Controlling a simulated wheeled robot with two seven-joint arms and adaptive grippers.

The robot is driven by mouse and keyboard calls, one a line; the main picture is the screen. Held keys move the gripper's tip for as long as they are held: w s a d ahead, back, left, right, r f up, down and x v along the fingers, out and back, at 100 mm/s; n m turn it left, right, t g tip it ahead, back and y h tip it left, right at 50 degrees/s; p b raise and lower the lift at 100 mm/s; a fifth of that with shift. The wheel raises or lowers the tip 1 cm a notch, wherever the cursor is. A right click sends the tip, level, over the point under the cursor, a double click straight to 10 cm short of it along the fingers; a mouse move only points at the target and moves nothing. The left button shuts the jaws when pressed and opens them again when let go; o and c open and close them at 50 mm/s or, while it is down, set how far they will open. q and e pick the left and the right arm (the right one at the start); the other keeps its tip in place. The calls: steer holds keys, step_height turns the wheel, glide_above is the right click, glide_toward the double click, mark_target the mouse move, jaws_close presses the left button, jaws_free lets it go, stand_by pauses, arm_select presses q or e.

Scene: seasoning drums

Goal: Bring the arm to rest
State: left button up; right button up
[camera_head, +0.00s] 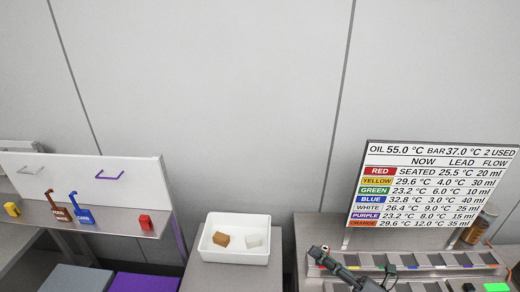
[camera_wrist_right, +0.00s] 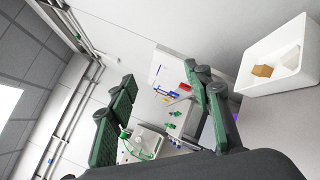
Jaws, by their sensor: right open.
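My right gripper (camera_head: 320,254) shows at the lower middle right of the head view, dark, in front of the slotted grey rack. In the right wrist view its two green-padded fingers (camera_wrist_right: 160,92) stand wide apart with nothing between them. The white tray (camera_wrist_right: 281,66) is off to the right of the fingers there, apart from them. My left gripper is not in view.
The white tray (camera_head: 235,219) holds a brown block (camera_head: 221,239) and a white block (camera_head: 253,240). A sign board (camera_head: 430,188) stands behind the rack (camera_head: 408,260). A shelf at left bears a red block (camera_head: 145,222), a brown scoop (camera_head: 60,214) and a blue scoop (camera_head: 85,215).

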steer(key=w+d+r+m+t+h, duration=0.25)
steer(key=d+m+t+h, duration=0.75)
steer(key=d+m, duration=0.6)
steer(key=s+d+f+m+g+h, duration=0.2)
steer(key=d+f+m+g+h, duration=0.35)
steer(key=f, duration=0.45)
steer(key=s+d+f+m+g+h, duration=0.25)
steer(key=d+f+m+h, duration=0.3)
steer(key=f+m, duration=0.4)
steer(key=s+a+f+m+g+y, duration=0.1)
steer(key=s+a+f+g+y, duration=0.2)
steer(key=s+f, duration=0.45)
steer(key=s+a+f+m+g+y, duration=0.1)
steer(key=s+a+f+m+g, duration=0.1)
steer(key=s+f+g, duration=0.55)
steer(key=s+a+f+m+g+y, duration=0.1)
steer(key=s+a+f, duration=0.3)
steer(key=f, duration=0.5)
step_height(320, 180, down, 29)
steer(key=s+g+b, duration=0.1)
steer(key=s+b, duration=0.1)
steer(key=s+f+n+g+y+b, duration=0.1)
steer(key=s+f, duration=1.8)
steer(key=f, duration=0.2)
steer(key=shift+g+b, duration=0.35)
